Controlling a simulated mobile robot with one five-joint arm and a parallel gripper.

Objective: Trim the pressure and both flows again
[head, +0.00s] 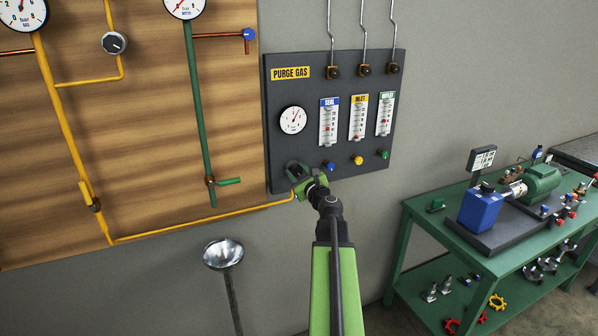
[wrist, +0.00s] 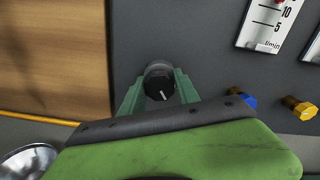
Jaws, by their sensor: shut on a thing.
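The dark purge gas panel (head: 345,155) hangs on the grey wall, with a round white pressure gauge (head: 292,120) at its left. Three flow meters stand in a row: seal (head: 328,122), inlet (head: 357,118) and outlet (head: 385,114). Below them are a blue knob (head: 328,166), a yellow knob (head: 357,160) and a green knob (head: 384,155). My gripper (head: 297,178) is at the panel's lower left, shut on the black pressure knob (wrist: 159,84), which has a white pointer line. In the wrist view the blue knob (wrist: 243,98) is to the right.
A yellow pipe (head: 205,220) runs to the panel's lower left. A wooden board (head: 130,120) with gauges and pipes is left of the panel. A metal bowl on a stand (head: 223,254) is below. A green bench (head: 420,215) with a pump stands right.

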